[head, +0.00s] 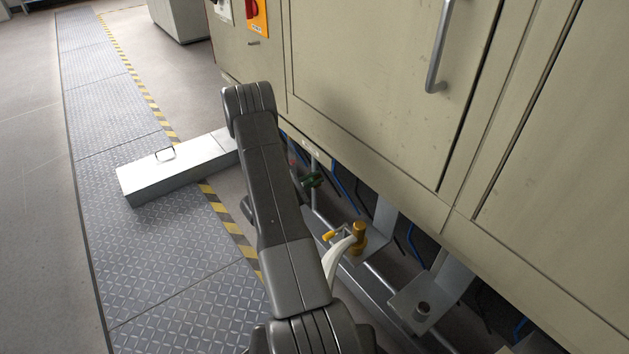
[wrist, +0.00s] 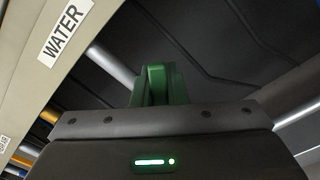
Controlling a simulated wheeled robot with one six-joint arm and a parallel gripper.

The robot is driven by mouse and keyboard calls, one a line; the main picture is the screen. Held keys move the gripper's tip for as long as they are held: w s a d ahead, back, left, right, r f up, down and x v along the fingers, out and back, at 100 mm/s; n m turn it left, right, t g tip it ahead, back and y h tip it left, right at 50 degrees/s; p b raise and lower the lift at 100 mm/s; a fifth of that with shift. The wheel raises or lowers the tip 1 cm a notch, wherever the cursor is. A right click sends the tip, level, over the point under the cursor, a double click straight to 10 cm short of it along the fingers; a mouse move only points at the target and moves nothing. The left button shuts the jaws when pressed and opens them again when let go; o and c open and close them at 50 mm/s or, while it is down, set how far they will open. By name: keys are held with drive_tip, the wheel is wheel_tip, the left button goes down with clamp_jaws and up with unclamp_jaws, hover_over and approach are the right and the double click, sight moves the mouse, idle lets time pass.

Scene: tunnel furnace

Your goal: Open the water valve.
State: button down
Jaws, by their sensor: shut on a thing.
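The water valve's green handle (head: 313,180) shows beside my arm, low under the cabinet. In the wrist view the green handle (wrist: 156,84) rises just beyond the dark body of my gripper, near a white WATER label (wrist: 66,30). My gripper (wrist: 156,98) is shut on the green handle. Its fingertips are not clearly seen, since the gripper body covers the lower part. In the head view my arm hides most of the gripper. How far the handle is turned cannot be told.
A yellow valve (head: 357,237) on a pipe stands nearer, right of my arm. The beige cabinet (head: 380,90) overhangs the pipes and brackets. A long metal box (head: 165,180) lies on the floor at left. The tread-plate walkway (head: 180,270) is otherwise clear.

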idle(0.4)
drive_tip(key=c, duration=1.4)
unclamp_jaws()
drive_tip(key=shift+c, duration=0.2)
drive_tip(key=shift+w, duration=0.1)
